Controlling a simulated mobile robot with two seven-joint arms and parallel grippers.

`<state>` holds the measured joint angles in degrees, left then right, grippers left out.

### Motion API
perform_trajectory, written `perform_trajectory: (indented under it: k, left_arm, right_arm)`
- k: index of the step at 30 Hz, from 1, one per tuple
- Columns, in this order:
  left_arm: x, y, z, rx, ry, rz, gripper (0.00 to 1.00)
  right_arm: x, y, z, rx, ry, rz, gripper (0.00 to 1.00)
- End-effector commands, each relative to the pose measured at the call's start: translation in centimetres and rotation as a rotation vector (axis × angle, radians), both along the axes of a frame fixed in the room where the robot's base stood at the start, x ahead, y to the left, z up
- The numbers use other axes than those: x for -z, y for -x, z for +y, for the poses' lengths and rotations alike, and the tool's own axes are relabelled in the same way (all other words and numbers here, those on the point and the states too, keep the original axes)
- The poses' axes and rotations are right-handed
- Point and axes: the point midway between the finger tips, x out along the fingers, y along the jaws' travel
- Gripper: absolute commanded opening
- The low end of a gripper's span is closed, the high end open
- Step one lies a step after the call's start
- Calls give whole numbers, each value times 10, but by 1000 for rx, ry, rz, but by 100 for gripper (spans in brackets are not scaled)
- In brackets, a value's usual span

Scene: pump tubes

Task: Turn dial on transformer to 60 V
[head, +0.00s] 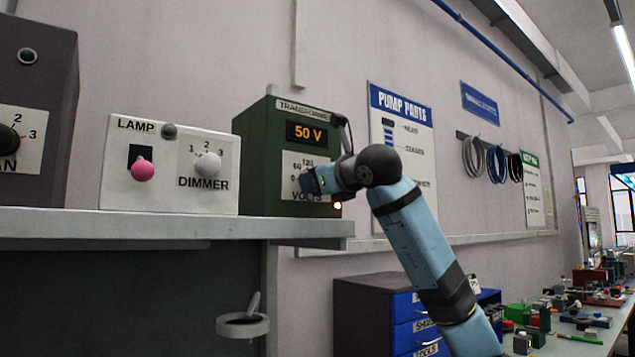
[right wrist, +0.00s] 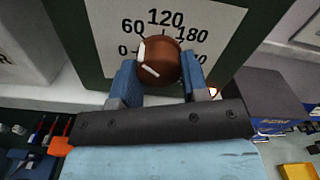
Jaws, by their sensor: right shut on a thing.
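The transformer (head: 258,165) is a green box at the right end of the shelf. Its display (head: 307,134) reads 50 V. In the right wrist view its brown dial (right wrist: 160,58) sits on a white scale plate (right wrist: 225,20) marked 0, 60, 120, 180 and a partly hidden last number. The dial bears white marks on its left and lower front. My right gripper (head: 309,183) is at the dial, its blue fingers on both sides of it, shut on it. In the head view the gripper hides the dial. My left gripper is not in view.
A white lamp box (head: 170,190) with a pink knob and a dimmer stands left of the transformer, on the grey shelf (head: 120,225). A dark box (head: 40,85) is at far left. Blue drawers (head: 415,335) stand below. A cluttered bench (head: 570,345) is at right.

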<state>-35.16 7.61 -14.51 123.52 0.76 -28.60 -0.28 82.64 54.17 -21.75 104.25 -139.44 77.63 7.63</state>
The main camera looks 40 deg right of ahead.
Motion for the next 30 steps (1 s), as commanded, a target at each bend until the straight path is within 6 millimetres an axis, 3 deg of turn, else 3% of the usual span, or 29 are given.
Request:
perform_trajectory:
  k: [9,25,26,28,30]
  left_arm:
    - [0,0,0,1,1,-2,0]
    - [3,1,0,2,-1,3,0]
    - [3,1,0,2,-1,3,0]
    - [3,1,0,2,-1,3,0]
    - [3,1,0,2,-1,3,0]
  right_arm:
    - [0,0,1,0,-118,-13,18]
    - [0,0,0,0,-141,-17,18]
    - [0,0,0,0,-140,-17,49]
    - [0,0,0,0,-140,-17,65]
    - [0,0,0,0,-140,-17,67]
